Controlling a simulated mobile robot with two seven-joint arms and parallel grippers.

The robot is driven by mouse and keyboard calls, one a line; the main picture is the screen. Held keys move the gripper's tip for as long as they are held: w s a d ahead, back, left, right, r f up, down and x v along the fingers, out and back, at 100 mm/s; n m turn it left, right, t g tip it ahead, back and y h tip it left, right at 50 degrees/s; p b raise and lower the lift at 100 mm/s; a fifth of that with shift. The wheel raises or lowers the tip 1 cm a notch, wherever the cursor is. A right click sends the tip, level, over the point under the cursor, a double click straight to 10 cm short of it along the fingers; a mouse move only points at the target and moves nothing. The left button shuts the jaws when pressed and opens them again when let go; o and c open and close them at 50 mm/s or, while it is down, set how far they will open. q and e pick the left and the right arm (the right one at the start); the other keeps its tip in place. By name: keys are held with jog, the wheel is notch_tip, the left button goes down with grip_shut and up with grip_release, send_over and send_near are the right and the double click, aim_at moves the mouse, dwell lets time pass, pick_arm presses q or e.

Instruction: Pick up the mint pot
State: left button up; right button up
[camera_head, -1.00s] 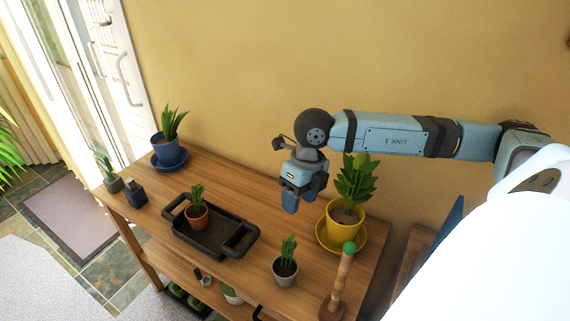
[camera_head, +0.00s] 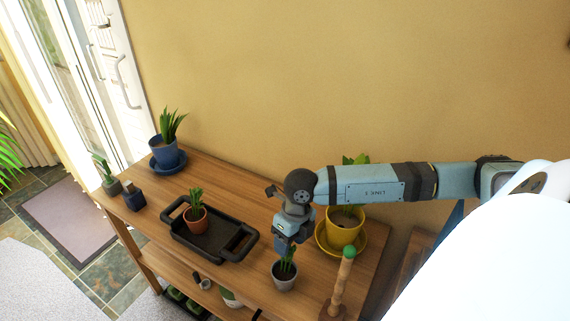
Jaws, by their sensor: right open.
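Another pale pot (camera_head: 231,299) is partly hidden on the lower shelf. No label or clear mint colour shows on either pot, so I cannot tell which is the mint pot. My left gripper is not in view.
A yellow pot (camera_head: 343,232) on a saucer stands right of my gripper, partly behind my arm. A wooden post with a green tip (camera_head: 339,285) stands at the front right. A black tray (camera_head: 205,245) holds a terracotta pot (camera_head: 195,221). A blue pot (camera_head: 167,153) stands far left.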

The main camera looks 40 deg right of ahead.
jog(key=shift+x, duration=0.85)
grip_shut()
jog(key=shift+r, duration=0.15)
